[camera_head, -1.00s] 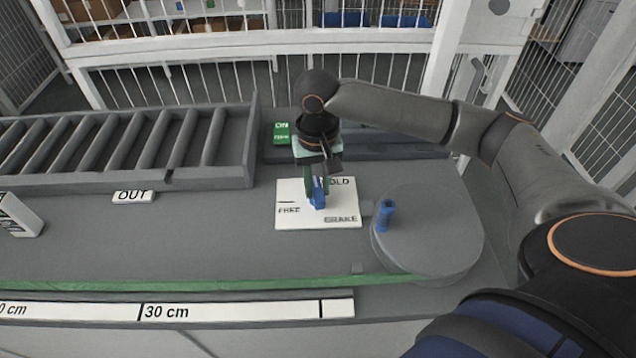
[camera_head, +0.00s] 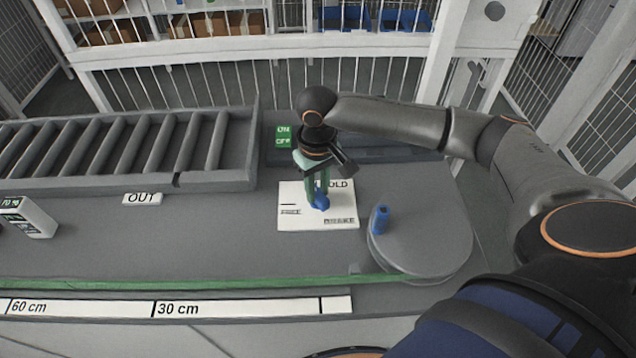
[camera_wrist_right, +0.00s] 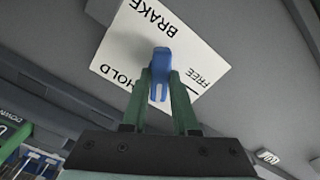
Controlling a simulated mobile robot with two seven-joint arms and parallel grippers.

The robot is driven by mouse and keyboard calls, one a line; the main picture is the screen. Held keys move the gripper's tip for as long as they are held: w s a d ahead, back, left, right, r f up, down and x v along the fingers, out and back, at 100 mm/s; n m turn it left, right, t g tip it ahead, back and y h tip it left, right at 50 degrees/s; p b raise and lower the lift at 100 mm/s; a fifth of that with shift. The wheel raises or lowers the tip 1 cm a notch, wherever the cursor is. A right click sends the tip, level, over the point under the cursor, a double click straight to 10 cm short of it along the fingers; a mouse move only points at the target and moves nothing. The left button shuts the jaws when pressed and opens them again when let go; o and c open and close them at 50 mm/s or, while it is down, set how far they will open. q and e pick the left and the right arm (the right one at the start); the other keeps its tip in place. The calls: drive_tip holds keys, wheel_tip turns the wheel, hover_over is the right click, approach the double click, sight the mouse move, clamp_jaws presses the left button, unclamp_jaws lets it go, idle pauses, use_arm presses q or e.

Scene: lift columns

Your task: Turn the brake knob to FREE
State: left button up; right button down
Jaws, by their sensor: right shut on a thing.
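The blue brake knob (camera_head: 320,202) stands on a white plate (camera_head: 340,218) marked HOLD, FREE and BRAKE. FREE, with a short dark line, is at the plate's left; HOLD is at its far right. My right gripper (camera_head: 317,193) comes down from above, its green fingers shut on the knob. In the right wrist view the knob (camera_wrist_right: 160,72) sits between the fingertips (camera_wrist_right: 160,82), with HOLD and FREE on opposite sides. My left gripper is not in view.
A grey round disc (camera_head: 425,240) with a blue upright handle (camera_head: 381,219) is right of the plate. A roller conveyor (camera_head: 120,150) lies at the left, a white display block (camera_head: 28,217) at the far left.

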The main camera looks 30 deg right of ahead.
idle(0.3)
drive_tip(key=shift+r+n+p, duration=0.15)
drive_tip(key=shift+n+p, duration=1.1)
drive_tip(key=shift+n, duration=0.05)
drive_tip(key=shift+n+p, duration=0.4)
drive_tip(key=shift+n, duration=1.6)
drive_tip(key=n, duration=0.5)
drive_tip(key=c, duration=0.6)
unclamp_jaws()
drive_tip(key=shift+o, duration=0.2)
